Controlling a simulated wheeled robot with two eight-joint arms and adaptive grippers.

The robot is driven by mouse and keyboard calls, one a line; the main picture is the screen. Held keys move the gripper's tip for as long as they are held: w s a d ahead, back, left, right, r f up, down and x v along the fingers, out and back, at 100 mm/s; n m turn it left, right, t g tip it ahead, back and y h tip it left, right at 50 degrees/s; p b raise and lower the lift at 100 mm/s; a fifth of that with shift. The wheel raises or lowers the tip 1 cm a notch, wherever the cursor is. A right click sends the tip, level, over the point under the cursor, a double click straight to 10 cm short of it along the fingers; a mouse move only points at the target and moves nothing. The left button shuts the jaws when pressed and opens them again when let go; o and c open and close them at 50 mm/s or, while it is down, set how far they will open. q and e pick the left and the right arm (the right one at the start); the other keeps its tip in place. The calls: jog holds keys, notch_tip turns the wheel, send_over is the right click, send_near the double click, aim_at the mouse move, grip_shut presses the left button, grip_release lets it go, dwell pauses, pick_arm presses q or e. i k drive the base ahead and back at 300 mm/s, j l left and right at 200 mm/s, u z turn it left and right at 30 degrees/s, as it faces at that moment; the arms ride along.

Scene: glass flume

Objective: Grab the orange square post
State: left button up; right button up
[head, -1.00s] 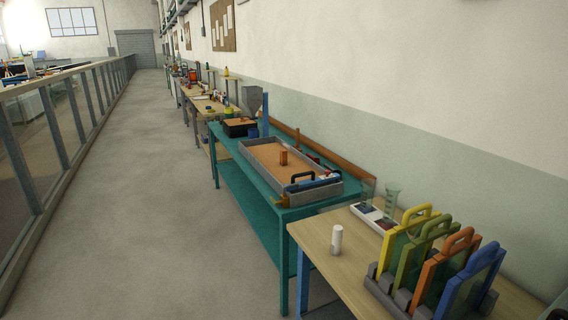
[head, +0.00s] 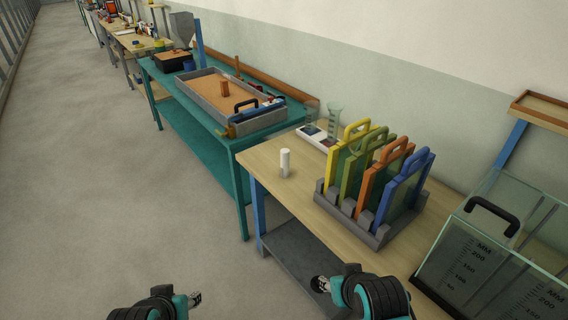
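A short orange square post (head: 224,88) stands upright in the sand of a grey-walled tray (head: 207,107) on the teal table, in the head view. A thinner orange-brown upright (head: 237,66) shows behind it at the tray's far side. My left gripper (head: 196,299) is at the bottom edge, left of centre, far from the post. My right gripper (head: 319,284) is at the bottom, just in front of the near wooden table. Both are small and partly hidden by my arm links, so their opening cannot be made out. Nothing is seen held in either.
The near wooden table (head: 268,168) bears a white cylinder (head: 285,162) and a grey rack (head: 347,222) of coloured framed panels. A glass flume (head: 500,245) stands at the right. A black handle (head: 246,104) lies at the tray's near end. The floor (head: 100,170) at left is clear.

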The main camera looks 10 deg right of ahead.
aim_at(224, 83)
jog(key=i+j+u, duration=0.3)
jog(key=i+j, duration=0.15)
jog(key=i+j+u, duration=0.25)
jog(key=i, duration=0.45)
jog(key=i+j+u, duration=0.3)
jog(key=i, duration=0.3)
jog(key=i+u, duration=0.3)
jog(key=i, duration=0.3)
jog(key=i+z, duration=0.35)
jog(key=i, duration=0.15)
jog(key=i+j+z, duration=0.35)
jog(key=i, duration=0.15)
jog(key=l, duration=0.1)
